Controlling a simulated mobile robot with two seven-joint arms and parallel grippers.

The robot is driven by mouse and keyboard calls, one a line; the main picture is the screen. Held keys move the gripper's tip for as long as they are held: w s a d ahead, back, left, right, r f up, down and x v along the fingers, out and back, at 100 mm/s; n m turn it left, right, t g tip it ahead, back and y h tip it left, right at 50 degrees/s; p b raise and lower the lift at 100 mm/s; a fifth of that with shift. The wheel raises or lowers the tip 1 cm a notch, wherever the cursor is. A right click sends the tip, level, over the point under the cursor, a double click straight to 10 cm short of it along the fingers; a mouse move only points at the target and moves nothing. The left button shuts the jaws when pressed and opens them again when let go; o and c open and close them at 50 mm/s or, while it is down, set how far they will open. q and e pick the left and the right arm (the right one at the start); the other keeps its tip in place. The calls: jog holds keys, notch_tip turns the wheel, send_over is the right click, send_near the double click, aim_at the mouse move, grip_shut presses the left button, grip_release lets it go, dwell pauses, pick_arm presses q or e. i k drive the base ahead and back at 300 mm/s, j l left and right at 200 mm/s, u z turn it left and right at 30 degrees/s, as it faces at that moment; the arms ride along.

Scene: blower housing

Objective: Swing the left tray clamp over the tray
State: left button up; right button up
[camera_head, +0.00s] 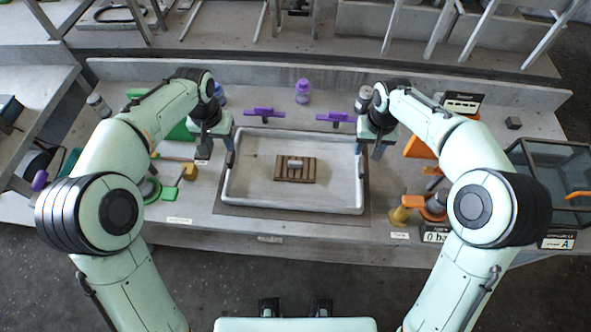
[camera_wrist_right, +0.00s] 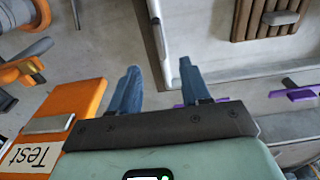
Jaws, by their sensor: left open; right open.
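The left tray clamp (camera_head: 263,112) is a purple bar just behind the tray's back rim, left of centre. The right clamp (camera_head: 336,117) is a similar purple bar further right. The grey tray (camera_head: 250,198) has a raised rim and holds a slatted brown block (camera_head: 308,170). My left gripper (camera_head: 217,154) is open and empty by the tray's back left corner, apart from the left clamp. My right gripper (camera_head: 370,156) is open and empty by the right rim. In the right wrist view, the left clamp (camera_wrist_right: 298,93) shows at the right edge; the right clamp is largely hidden.
Green and yellow parts (camera_head: 189,172) lie left of the tray.

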aim_at(264, 112)
jog(key=k, duration=1)
